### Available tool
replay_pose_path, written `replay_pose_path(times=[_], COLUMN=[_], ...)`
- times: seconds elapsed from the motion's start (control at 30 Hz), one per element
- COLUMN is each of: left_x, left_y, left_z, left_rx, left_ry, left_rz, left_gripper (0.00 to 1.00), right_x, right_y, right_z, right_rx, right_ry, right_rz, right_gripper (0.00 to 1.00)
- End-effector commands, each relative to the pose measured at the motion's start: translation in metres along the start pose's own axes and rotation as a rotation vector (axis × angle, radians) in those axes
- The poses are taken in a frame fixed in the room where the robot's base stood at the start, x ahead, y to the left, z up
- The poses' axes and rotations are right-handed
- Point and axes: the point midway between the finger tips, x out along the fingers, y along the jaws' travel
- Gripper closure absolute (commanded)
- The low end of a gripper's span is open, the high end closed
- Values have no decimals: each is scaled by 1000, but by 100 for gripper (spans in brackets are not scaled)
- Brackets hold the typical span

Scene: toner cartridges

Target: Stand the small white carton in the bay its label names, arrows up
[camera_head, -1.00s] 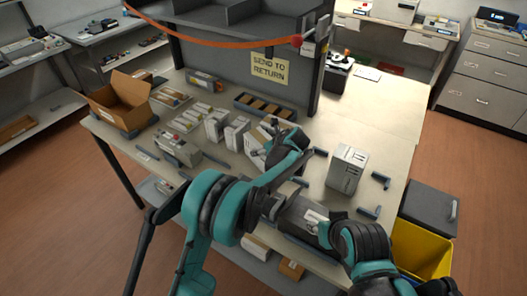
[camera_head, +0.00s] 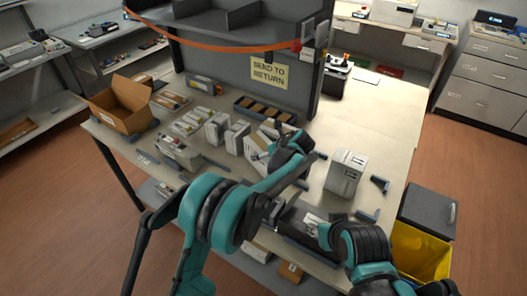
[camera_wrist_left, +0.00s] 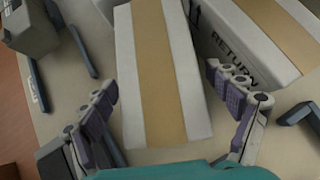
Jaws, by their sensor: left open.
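A white carton with a tan tape strip (camera_wrist_left: 160,75) lies between the fingers of my left gripper (camera_wrist_left: 170,115) in the left wrist view. The fingers are open on both sides of it, with a gap at the right. Beside it is another white taped carton (camera_wrist_left: 245,40) with RETURN and part of an arrow on its side. In the head view my left gripper (camera_head: 288,146) partly hides a pale carton (camera_head: 257,138). My right gripper (camera_head: 318,228) is low at the table's front; its fingers are unclear.
A larger white carton (camera_head: 345,172) stands at the right among dark corner brackets (camera_head: 380,184). Several small white cartons (camera_head: 215,128) stand left of my left gripper. An open cardboard box (camera_head: 122,108) is at the far left. A SEND TO RETURN sign (camera_head: 268,71) hangs behind.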

Motion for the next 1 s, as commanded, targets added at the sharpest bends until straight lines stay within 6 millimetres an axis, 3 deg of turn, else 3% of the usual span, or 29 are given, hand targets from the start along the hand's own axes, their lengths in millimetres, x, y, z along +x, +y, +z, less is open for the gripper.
replay_pose_path(times=[0.1, 0.3, 0.5, 0.73, 0.87, 1.0], left_x=[-32, -71, -90, -93, -100, -119], left_y=[-1, -1, 0, 3, 31, 95], left_z=[2, 1, 0, 2, 19, 44], left_rx=[2, 1, 1, -16, -153, -484], left_ry=[0, 0, 0, 4, 35, 106], left_rz=[-3, -2, -1, 0, -2, 2], left_gripper=[11, 11, 11, 11, 11, 11], right_x=[-10, -18, -21, -21, -21, -21], right_y=[0, 0, 0, 0, 0, 0], right_z=[-7, -13, -15, -15, -15, -15], right_rx=[0, 0, 0, 0, 0, 0], right_ry=[0, 0, 0, 0, 0, 0], right_rz=[0, 0, 0, 0, 0, 0], right_gripper=[60, 60, 60, 60, 60, 60])
